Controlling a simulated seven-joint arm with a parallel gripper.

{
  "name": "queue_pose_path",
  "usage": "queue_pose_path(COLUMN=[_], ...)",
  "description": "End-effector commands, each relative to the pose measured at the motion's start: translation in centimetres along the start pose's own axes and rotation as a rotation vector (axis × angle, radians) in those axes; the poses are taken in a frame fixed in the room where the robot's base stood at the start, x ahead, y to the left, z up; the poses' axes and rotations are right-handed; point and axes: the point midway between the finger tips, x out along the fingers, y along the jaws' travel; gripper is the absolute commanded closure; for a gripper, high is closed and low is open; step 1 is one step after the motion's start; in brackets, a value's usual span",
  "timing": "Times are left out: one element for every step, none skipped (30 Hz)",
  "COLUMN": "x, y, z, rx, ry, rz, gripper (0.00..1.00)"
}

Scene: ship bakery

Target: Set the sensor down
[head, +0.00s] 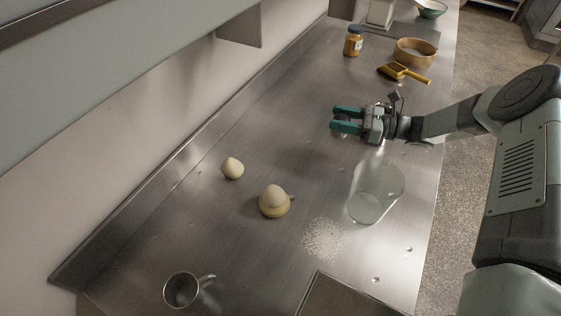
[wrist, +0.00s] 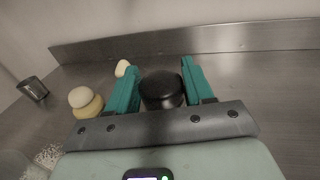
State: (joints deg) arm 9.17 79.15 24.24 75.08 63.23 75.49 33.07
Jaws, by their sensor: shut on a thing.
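My gripper (head: 336,118) has teal fingers and is held over the steel counter (head: 290,110), in the middle right of the head view. In the wrist view, a black, round, short object, which I take to be the sensor (wrist: 161,92), sits between the two fingers (wrist: 160,68). The fingers are shut on it. In the head view the sensor is mostly hidden by the fingers, and I cannot tell whether its underside touches the counter.
A pale ball (head: 232,168), a ball on a yellow base (head: 274,206) and a metal cup (head: 181,290) lie left.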

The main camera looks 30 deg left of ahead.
Motion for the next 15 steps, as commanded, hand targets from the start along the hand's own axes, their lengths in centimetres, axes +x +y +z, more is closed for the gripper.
queue_pose_path(x=[2.9, 4.4, 6.2, 7.5, 8.6, 10.0, 11.0, 11.8, 12.8, 13.3, 13.9, 14.4, 14.7, 15.0, 15.2], y=[0.9, 1.4, 2.1, 2.6, 3.1, 3.9, 4.3, 4.8, 5.3, 5.7, 6.0, 6.3, 6.5, 6.7, 6.9], z=[0.1, 0.2, 0.3, 0.3, 0.4, 0.4, 0.4, 0.4, 0.4, 0.5, 0.5, 0.5, 0.4, 0.3, -0.1], rx=[-0.005, -0.006, -0.007, -0.008, -0.010, -0.010, -0.010, -0.010, -0.012, -0.012, -0.012, -0.012, -0.012, -0.011, -0.011], ry=[-0.001, -0.001, 0.000, 0.001, 0.003, 0.004, 0.005, 0.006, 0.008, 0.009, 0.010, 0.011, 0.012, 0.012, 0.013], rz=[0.070, 0.106, 0.153, 0.185, 0.217, 0.255, 0.280, 0.303, 0.331, 0.347, 0.362, 0.377, 0.387, 0.395, 0.401], gripper=[0.87, 0.87, 0.87, 0.87, 0.87, 0.87, 0.87, 0.87, 0.87, 0.87, 0.87, 0.87, 0.87, 0.87, 0.87])
